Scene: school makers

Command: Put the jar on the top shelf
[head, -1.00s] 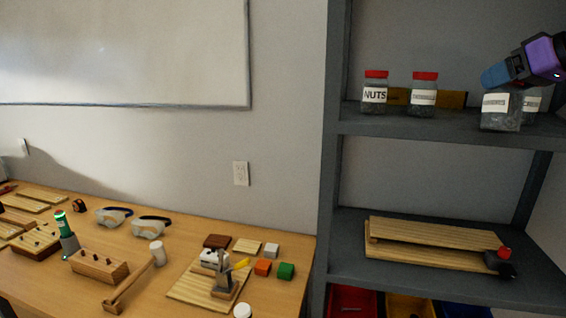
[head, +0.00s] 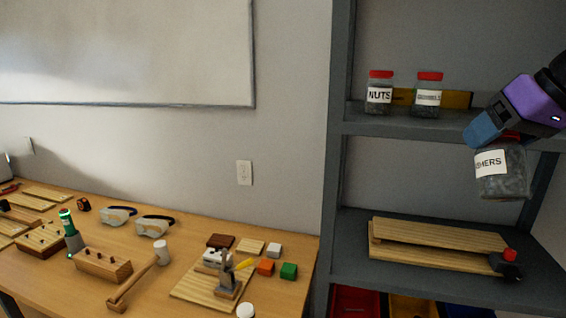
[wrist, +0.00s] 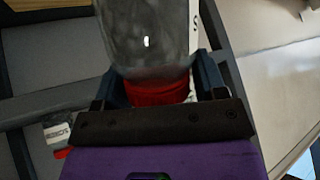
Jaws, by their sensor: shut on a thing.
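A clear jar (head: 502,178) with a red lid and a white label ending in "SHERS" hangs from my gripper (head: 492,134). The blue fingers are shut around its red lid, and the jar tilts slightly. It is in front of the shelf unit, overlapping the edge of the upper visible board (head: 400,127), with nothing seen under its base. In the wrist view the jar (wrist: 150,40) fills the upper middle, its red lid (wrist: 158,92) between the fingers. Whether a higher board exists is out of view.
Two red-lidded jars, one marked NUTS (head: 379,93) and another (head: 427,96), stand on the upper board by a yellow-brown strip (head: 457,99). A labelled jar (wrist: 56,133) shows in the wrist view. Wooden boards (head: 435,240) lie on the lower shelf (head: 350,262). The workbench (head: 190,250) is cluttered.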

